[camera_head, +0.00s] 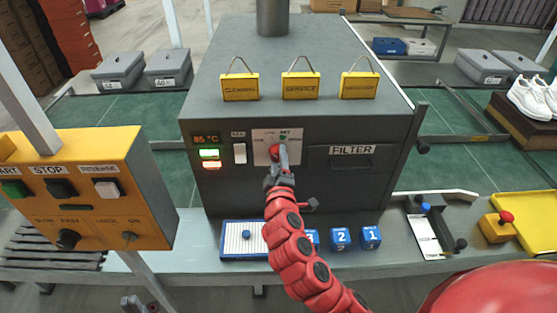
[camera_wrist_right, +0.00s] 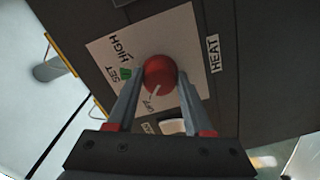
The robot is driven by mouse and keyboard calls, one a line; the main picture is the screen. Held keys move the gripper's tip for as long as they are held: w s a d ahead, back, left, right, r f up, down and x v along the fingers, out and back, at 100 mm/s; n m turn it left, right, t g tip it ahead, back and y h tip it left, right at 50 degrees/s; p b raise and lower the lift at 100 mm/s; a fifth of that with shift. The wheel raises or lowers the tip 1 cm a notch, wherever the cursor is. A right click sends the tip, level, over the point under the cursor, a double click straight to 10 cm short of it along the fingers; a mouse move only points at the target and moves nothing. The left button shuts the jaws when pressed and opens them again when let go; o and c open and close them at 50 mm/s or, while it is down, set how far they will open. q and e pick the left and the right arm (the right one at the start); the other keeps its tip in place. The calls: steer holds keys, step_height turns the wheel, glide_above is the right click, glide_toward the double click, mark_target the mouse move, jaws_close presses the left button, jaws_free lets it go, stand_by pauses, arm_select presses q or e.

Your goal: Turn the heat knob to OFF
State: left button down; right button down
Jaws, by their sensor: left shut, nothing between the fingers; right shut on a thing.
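The red round heat knob (camera_wrist_right: 159,75) sits on a white plate (camera_wrist_right: 190,35) with the printed words SET and HIGH, a green mark, and a HEAT label beside it. In the head view the knob (camera_head: 276,153) is on the front of the dark oven, partly hidden by my gripper. My right gripper (camera_wrist_right: 160,80) is shut on the knob, one finger on each side. A pale line on the knob points down in the wrist view, towards small lettering that looks like OFF. My left gripper (camera_head: 133,302) is low at the bottom left edge, shut and empty.
The dark oven (camera_head: 225,90) shows 85 °C and lit lamps; yellow tags stand on its top. A yellow button panel (camera_head: 100,215) is at left. A blue-edged tray (camera_head: 240,251) and blue numbered blocks (camera_head: 340,238) lie in front, close to my right arm.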

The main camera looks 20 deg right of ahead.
steer(key=shift+n, duration=1.6)
steer(key=shift+c, duration=1.4)
jaws_free()
